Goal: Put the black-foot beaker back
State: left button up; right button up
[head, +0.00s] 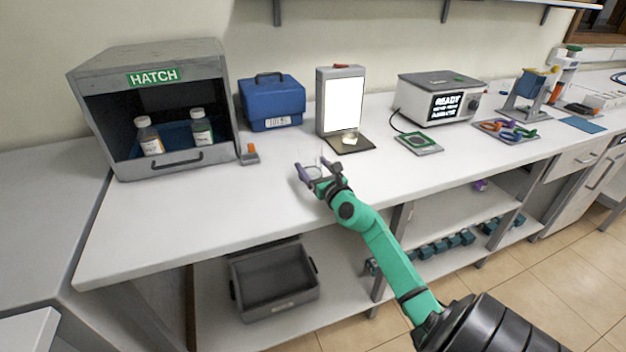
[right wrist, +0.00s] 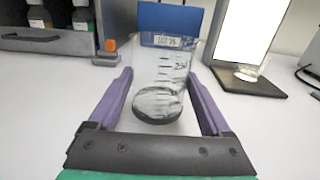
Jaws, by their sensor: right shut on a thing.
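A clear glass beaker (right wrist: 160,80) with printed markings and a dark-looking base is between the two purple fingers of my right gripper (head: 322,172) (right wrist: 161,100). The gripper is shut on it. In the head view the beaker (head: 313,172) is faint and partly covered by the fingers, over the front part of the bench, before the light panel. I cannot tell whether its base touches the bench top. My left gripper is not in view.
A white light panel (head: 342,104) has a small glass vessel (head: 350,138) on its dark base. A blue case (head: 273,103), an orange-grey block (head: 249,154) and the HATCH cabinet (head: 153,76) with two bottles stand left. A READY device (head: 440,98) is right. The bench front left is clear.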

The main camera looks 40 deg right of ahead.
jog(key=shift+f, duration=0.9)
jog(key=shift+r, duration=0.25)
jog(key=shift+f, duration=0.2)
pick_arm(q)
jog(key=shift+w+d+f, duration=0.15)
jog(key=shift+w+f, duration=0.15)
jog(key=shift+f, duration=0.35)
pick_arm(e)
jog(key=o, duration=1.3)
jog(key=shift+s+a+r, duration=0.1)
jog(key=shift+s+r, duration=0.05)
jog(key=shift+r, duration=0.1)
jog(key=v, duration=1.1)
jog(key=shift+s+f, duration=0.1)
jog(key=shift+s, duration=0.15)
jog(key=shift+s+a, duration=0.1)
jog(key=shift+s, duration=0.1)
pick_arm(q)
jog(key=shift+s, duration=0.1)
